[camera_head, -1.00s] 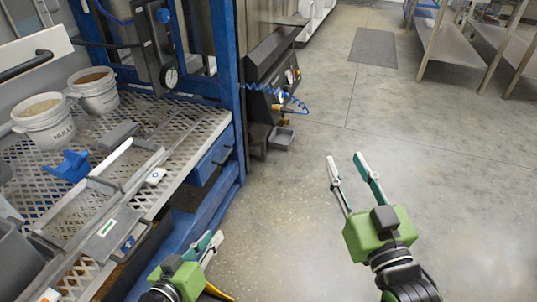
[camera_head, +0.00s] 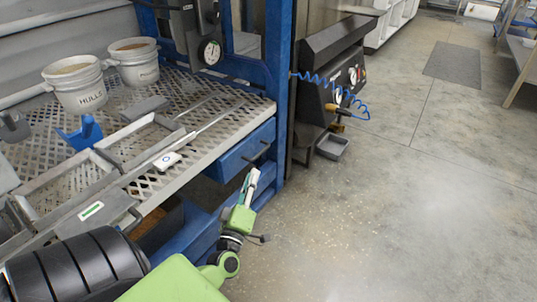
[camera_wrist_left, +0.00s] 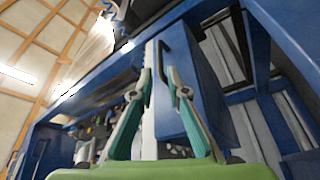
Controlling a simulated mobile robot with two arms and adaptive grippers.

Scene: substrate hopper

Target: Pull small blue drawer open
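The small blue drawer (camera_head: 238,156) sits under the right end of the mesh table, with a dark handle (camera_head: 257,152) on its front. My left gripper (camera_head: 252,175) is just below that handle in the head view. In the left wrist view, the gripper's two fingers (camera_wrist_left: 160,74) stand apart with nothing held between them. The dark handle (camera_wrist_left: 162,58) shows between and beyond the fingertips, in front of the blue drawer (camera_wrist_left: 190,85). I cannot tell whether the fingers touch it. My right gripper is not in view.
The mesh table (camera_head: 205,140) carries two white buckets (camera_head: 78,85), a blue holder (camera_head: 82,133) and metal trays. A blue frame post (camera_head: 279,80) stands right beside the drawer. A small grey tray (camera_head: 332,146) is beyond it. The floor at right is clear.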

